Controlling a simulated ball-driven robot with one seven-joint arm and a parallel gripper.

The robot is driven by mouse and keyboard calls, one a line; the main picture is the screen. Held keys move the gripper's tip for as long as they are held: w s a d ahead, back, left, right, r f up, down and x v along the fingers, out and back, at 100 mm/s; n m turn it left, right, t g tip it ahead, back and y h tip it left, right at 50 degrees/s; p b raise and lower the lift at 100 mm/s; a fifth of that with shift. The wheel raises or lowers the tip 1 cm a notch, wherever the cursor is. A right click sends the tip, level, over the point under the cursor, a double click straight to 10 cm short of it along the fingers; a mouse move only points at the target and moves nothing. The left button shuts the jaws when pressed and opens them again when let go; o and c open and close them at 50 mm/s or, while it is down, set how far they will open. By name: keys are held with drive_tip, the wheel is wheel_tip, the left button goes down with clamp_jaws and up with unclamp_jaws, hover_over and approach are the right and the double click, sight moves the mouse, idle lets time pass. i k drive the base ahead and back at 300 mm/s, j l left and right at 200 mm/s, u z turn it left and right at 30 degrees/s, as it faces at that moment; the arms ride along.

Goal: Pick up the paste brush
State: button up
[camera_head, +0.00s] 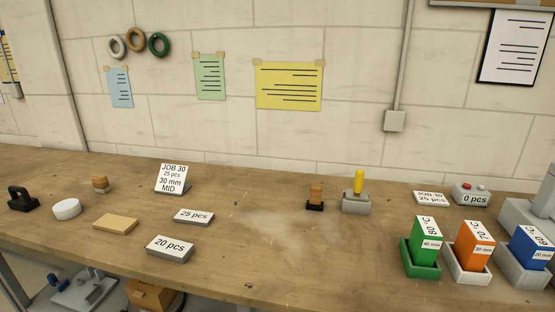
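No thing in view is labelled as the paste brush, and I cannot tell for sure which it is. A small upright wooden piece with a black base (315,196) stands on the workbench (265,220) right of the middle. Just right of it, a yellow handle (359,181) stands upright in a grey block (356,204); its lower end is hidden in the block. My gripper is not in view.
A black tool (22,199) and a tan slab (115,223) lie at left. Blocks reading "25 pcs" (193,216) and "20 pcs" (170,248) sit mid-left. Green (422,240), orange (474,245) and blue (531,248) blocks stand in holders at right. The bench's front middle is clear.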

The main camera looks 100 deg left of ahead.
sight(101, 183)
drive_tip(key=k+j+z, duration=0.15)
drive_tip(key=k, duration=0.2)
drive_tip(key=k+j+z, duration=0.1)
drive_tip(key=k+j, duration=0.15)
drive_tip(key=k+u, duration=0.65)
drive_tip(key=u, duration=0.15)
drive_tip(key=k+j+u, duration=0.2)
drive_tip(key=u, duration=0.2)
drive_tip(key=k+j, duration=0.05)
